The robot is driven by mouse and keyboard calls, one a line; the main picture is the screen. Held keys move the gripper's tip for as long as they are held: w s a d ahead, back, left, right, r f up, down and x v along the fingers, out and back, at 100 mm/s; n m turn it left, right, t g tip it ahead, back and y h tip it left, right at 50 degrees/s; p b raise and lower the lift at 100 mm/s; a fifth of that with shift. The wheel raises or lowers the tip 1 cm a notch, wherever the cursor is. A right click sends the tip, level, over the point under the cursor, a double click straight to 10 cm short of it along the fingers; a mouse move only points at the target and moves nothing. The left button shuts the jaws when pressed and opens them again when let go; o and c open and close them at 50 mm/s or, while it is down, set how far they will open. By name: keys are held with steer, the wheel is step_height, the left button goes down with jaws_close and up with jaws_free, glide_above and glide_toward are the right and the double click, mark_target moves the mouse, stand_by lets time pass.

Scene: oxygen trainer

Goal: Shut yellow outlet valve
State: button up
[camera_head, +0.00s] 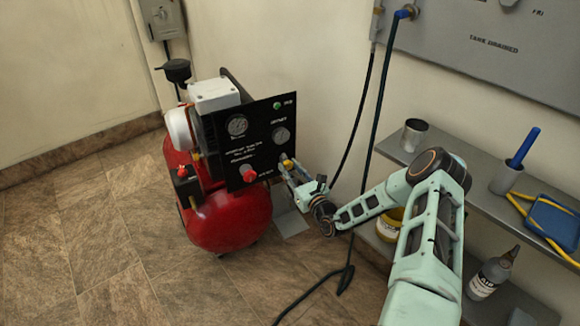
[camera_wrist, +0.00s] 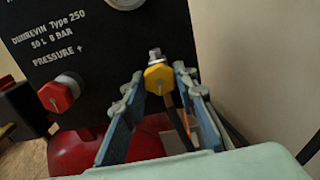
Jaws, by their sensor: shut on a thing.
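The yellow outlet valve (camera_wrist: 157,79) sits on the black panel (camera_wrist: 105,50) of the red compressor, with a metal stem and nut above its yellow body. A handle runs down and right from it, between my fingers. The valve also shows small at the panel's lower right in the head view (camera_head: 287,163). My gripper (camera_wrist: 160,92) has one finger on each side of the valve and is shut on it. In the head view my gripper (camera_head: 294,177) reaches the panel from the right. Exact finger contact is partly hidden.
A red knob (camera_wrist: 57,94) is left of the valve, by the "PRESSURE +" label. The red tank (camera_head: 230,218) stands on the tiled floor. Dark hoses (camera_head: 358,140) hang on the right. A shelf (camera_head: 470,185) with a metal cup (camera_head: 414,134) is beside my arm.

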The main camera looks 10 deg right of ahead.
steer(key=m+p, duration=0.1)
steer(key=m, duration=0.3)
steer(key=shift+r+m+p, duration=0.1)
steer(key=shift+m+p, duration=0.2)
steer(key=shift+p, duration=0.05)
steer(key=m+p, duration=0.1)
steer(key=m, duration=0.2)
steer(key=shift+m, duration=0.3)
steer(key=m, duration=0.4)
steer(key=shift+m+p, duration=0.3)
steer(key=shift+p, duration=0.05)
steer(key=m, duration=0.3)
steer(key=shift+m, duration=0.3)
steer(key=m, duration=0.3)
steer(key=shift+s+m, duration=0.1)
steer(key=shift+m, duration=0.2)
steer(key=m, duration=0.4)
steer(key=shift+m, duration=0.3)
steer(key=m+b, duration=0.1)
steer(key=m, duration=0.3)
steer(key=shift+m+b, duration=0.6)
steer(key=shift+m, duration=1.5)
